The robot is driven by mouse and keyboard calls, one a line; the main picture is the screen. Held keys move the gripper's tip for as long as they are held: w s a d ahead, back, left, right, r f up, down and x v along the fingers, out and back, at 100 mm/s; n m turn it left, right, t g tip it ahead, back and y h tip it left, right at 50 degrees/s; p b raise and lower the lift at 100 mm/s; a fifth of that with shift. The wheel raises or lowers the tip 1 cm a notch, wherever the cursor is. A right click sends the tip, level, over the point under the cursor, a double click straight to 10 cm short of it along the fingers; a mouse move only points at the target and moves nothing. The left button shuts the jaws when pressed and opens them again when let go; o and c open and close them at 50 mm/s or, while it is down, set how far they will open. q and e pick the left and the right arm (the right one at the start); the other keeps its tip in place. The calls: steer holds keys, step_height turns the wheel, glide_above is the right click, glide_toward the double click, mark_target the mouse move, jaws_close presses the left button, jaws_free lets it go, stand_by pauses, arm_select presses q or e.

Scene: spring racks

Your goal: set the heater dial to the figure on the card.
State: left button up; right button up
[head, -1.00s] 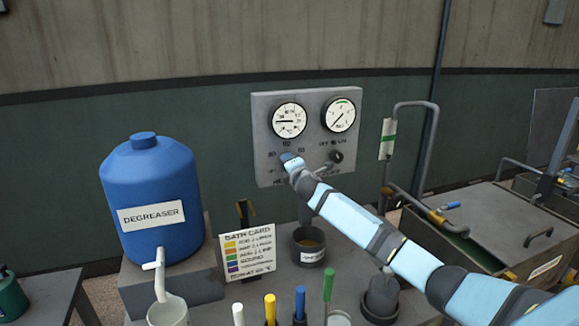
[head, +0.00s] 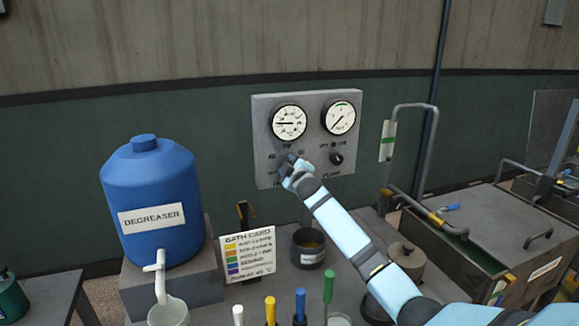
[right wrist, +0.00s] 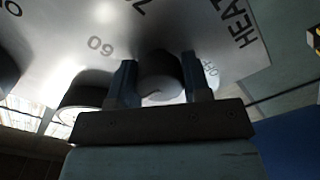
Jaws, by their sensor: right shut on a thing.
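The heater dial (right wrist: 158,72) is a dark round knob low on the left of a grey wall panel (head: 262,128). My right gripper (head: 291,163) is shut on it, with one finger on each side in the right wrist view (right wrist: 157,82). In the head view the gripper covers the dial. Panel figures around it include a 60 and OFF; its pointer setting cannot be read. The bath card (head: 248,253) stands on the bench, with coloured rows and a bottom line too small to read surely. My left gripper is out of view.
Two gauges (head: 289,122) (head: 339,117) sit above the dials. The pump knob (head: 337,159) is right of the heater dial. A blue degreaser drum (head: 150,205), a dark cup (head: 308,250) and several coloured handles stand on the bench. A metal tank (head: 490,230) is at right.

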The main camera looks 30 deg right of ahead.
steer(key=m+p, duration=0.1)
steer(key=m, duration=0.3)
steer(key=shift+m+p, duration=0.3)
steer(key=shift+m, duration=1.4)
steer(key=o, duration=0.9)
steer(key=shift+o, duration=0.2)
steer(key=shift+s, duration=0.1)
steer(key=b+v, duration=0.1)
steer(key=v, duration=1.2)
steer(key=shift+s, duration=0.35)
